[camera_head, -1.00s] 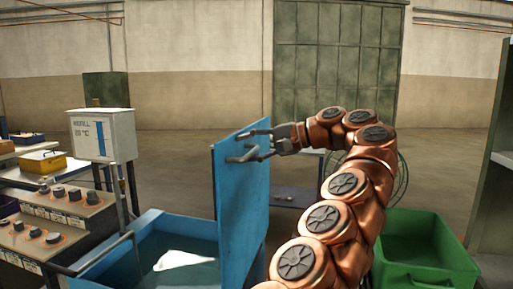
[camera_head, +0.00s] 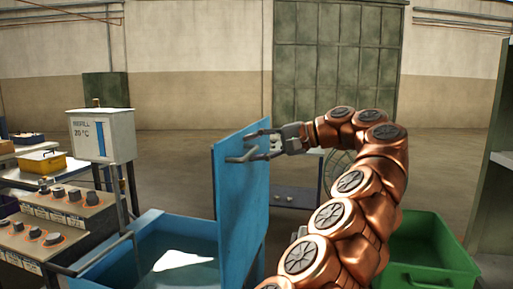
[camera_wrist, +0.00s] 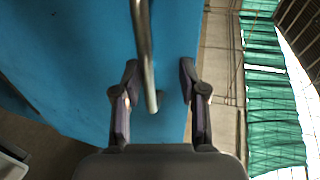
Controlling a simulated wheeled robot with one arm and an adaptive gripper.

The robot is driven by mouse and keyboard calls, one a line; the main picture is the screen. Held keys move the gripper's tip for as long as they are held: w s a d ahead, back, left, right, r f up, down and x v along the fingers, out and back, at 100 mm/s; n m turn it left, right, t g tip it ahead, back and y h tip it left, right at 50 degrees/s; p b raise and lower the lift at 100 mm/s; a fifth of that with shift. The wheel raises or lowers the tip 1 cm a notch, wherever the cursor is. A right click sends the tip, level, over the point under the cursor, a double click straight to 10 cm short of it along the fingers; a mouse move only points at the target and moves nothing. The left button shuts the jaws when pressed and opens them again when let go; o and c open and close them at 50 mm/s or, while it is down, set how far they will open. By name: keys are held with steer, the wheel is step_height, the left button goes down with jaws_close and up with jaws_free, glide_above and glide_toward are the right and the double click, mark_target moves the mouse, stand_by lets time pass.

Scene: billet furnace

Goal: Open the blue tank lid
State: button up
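The blue tank lid (camera_head: 240,200) stands upright at the right edge of the blue tank (camera_head: 150,222). Its metal bar handle (camera_head: 232,158) sticks out near the top of the lid. My gripper (camera_head: 254,146) is at the upper part of the lid, with its fingers spread. In the wrist view my gripper (camera_wrist: 158,80) is open, and the handle (camera_wrist: 146,50) shows between the finger lines, nearer the left finger. The fingers are not closed on it; whether one touches it I cannot tell. The tank is uncovered and holds liquid with a bright reflection.
A control panel with knobs (camera_head: 55,215) and a white box on a post (camera_head: 103,135) stand left of the tank. A green bin (camera_head: 430,250) is at the right, beside my arm. A low table (camera_head: 297,195) stands behind the lid. Open floor lies beyond.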

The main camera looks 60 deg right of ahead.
steer(key=shift+s, duration=0.1)
steer(key=s+d+f+p, duration=0.1)
steer(key=s+p, duration=0.7)
steer(key=p, duration=0.1)
steer(key=shift+s+d+f, duration=0.2)
steer(key=shift+d+f, duration=0.2)
stand_by(0.8)
stand_by(0.4)
